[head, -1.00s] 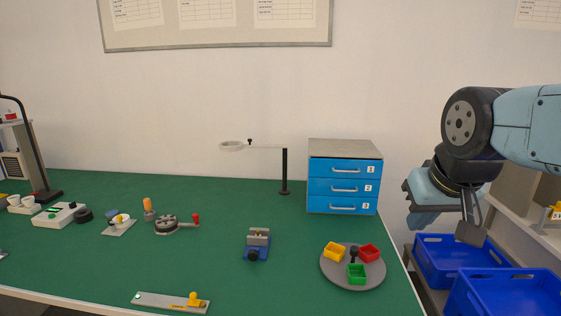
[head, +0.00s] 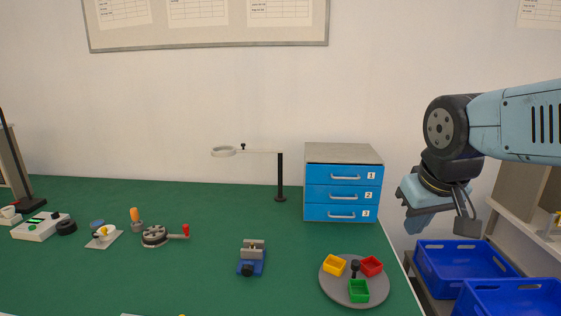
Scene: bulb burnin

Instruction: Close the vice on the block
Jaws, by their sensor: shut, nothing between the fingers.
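A small vice (head: 251,258) stands on the green bench, right of the middle, with a blue base, grey jaws and a dark round knob at its front. A grey piece shows at the jaws, but I cannot tell the block from the jaws or how wide they are apart. My gripper (head: 467,228) is at the right, beyond the bench's right edge and above the blue crates. It points downward, is shut and empty, and is well apart from the vice.
A grey turntable (head: 336,290) with yellow, green and red bins stands right of the vice. A blue drawer unit (head: 342,183) and a ring-topped stand (head: 280,178) are behind. A red-handled crank device (head: 157,236) sits left. Bench (head: 200,280) between is clear. Blue crates (head: 463,270) lie right.

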